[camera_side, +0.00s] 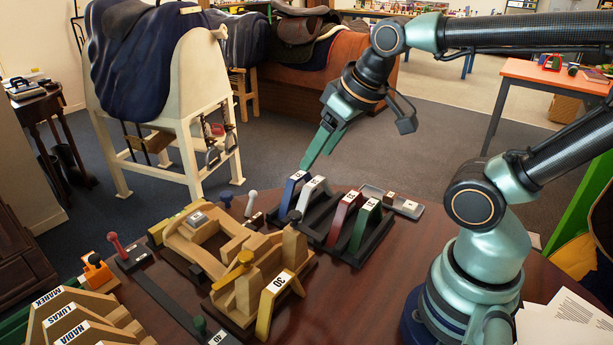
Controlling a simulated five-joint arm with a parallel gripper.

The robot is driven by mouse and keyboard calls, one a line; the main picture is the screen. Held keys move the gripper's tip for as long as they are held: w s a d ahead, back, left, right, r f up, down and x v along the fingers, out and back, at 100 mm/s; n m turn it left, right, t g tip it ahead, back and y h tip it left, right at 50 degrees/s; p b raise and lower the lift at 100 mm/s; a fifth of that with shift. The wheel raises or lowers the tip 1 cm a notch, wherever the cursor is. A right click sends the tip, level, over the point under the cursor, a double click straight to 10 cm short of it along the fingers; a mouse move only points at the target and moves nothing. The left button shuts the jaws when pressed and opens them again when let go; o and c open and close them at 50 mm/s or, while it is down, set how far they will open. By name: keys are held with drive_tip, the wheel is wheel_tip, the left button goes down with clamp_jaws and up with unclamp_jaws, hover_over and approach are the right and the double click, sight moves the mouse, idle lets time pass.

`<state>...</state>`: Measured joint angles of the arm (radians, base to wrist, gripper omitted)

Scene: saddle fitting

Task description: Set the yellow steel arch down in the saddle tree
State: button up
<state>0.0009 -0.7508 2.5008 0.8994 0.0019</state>
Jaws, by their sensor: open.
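The yellow steel arch (265,312), with a white label reading 30, stands at the front right end of the pale wooden saddle tree (195,250). It is upright, with its legs down against the tree's end. I cannot tell how deeply it sits there. My gripper (306,164) is open and empty. It points down, well behind the yellow arch, just above the blue arch (292,190) at the left end of the black rack. Its fingers overlap in this view, so the gap between them is hard to see.
The black rack (357,257) also holds a white arch (312,190), a red arch (344,215) and a green arch (365,225). A grey tray (407,209) lies behind it. Name-labelled wooden pieces (75,320) stand front left.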

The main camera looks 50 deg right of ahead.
drive_tip(key=shift+a, duration=0.1)
drive_tip(key=m+g, duration=0.6)
drive_tip(key=m, duration=1.2)
hover_over(282, 279)
drive_tip(key=f, duration=1.3)
drive_tip(key=shift+w+d+f, duration=0.15)
drive_tip(key=shift+d+f, duration=0.1)
drive_tip(key=shift+d, duration=0.05)
drive_tip(key=f, duration=0.4)
drive_tip(key=shift+s+a, duration=0.25)
drive_tip(key=shift+a, duration=0.05)
drive_tip(key=shift+f, duration=0.6)
drive_tip(key=shift+w, duration=0.1)
